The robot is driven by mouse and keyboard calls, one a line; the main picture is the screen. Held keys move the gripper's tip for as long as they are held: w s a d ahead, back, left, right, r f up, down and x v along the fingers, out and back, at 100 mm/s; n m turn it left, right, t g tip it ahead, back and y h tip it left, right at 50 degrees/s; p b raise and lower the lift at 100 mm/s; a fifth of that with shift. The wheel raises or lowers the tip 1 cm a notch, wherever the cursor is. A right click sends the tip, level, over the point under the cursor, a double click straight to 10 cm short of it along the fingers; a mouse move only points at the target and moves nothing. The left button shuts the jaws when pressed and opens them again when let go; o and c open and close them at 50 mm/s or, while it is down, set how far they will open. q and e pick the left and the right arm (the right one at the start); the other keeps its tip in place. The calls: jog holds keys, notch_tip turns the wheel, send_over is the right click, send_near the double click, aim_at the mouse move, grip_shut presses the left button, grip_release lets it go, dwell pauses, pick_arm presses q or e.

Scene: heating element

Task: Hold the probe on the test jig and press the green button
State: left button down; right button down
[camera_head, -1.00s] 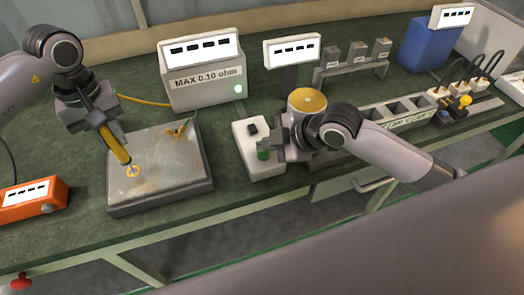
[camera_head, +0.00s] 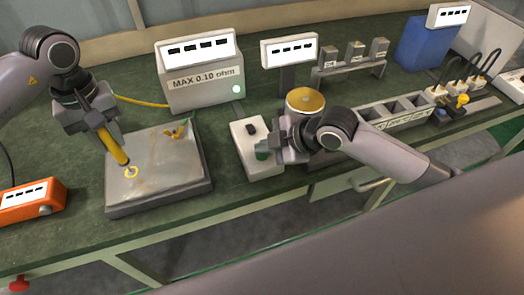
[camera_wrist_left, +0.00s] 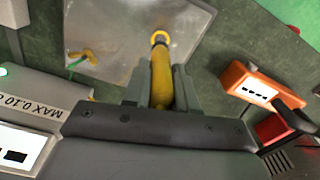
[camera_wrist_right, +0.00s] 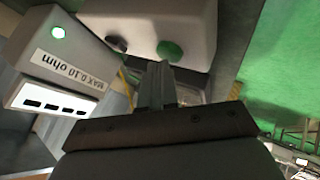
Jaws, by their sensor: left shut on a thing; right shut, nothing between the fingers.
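My left gripper (camera_head: 98,122) is shut on the yellow probe (camera_head: 113,146), which slants down to the metal plate of the test jig (camera_head: 165,172). The probe's tip is at the yellow ring (camera_head: 131,172) on the plate; in the left wrist view the tip of the probe (camera_wrist_left: 160,80) overlaps the ring. I cannot tell whether it touches. The green button (camera_head: 262,151) is on a white box (camera_head: 262,170), partly hidden by my right gripper (camera_head: 271,148). In the right wrist view my shut, empty fingers point at the green button (camera_wrist_right: 170,50); contact is unclear.
A meter labelled MAX 0.10 ohm (camera_head: 200,83) with a green lamp stands behind the jig. A yellow-green clip (camera_head: 178,133) is on the plate. An orange instrument (camera_head: 30,201) is at left. A round brass-topped part (camera_head: 305,99) and a compartment tray (camera_head: 400,112) crowd the right arm.

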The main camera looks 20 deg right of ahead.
aim_at(265, 155)
pick_arm(q)
jog(key=shift+f, duration=0.15)
pick_arm(e)
jog(key=shift+f, duration=0.2)
jog(key=shift+r, duration=0.9)
jog(key=shift+r, duration=2.5)
pick_arm(q)
notch_tip(265, 155, up, 2)
jog(key=shift+w+r, duration=0.1)
pick_arm(e)
jog(key=shift+f, duration=0.1)
pick_arm(q)
jog(key=shift+r, duration=2.55)
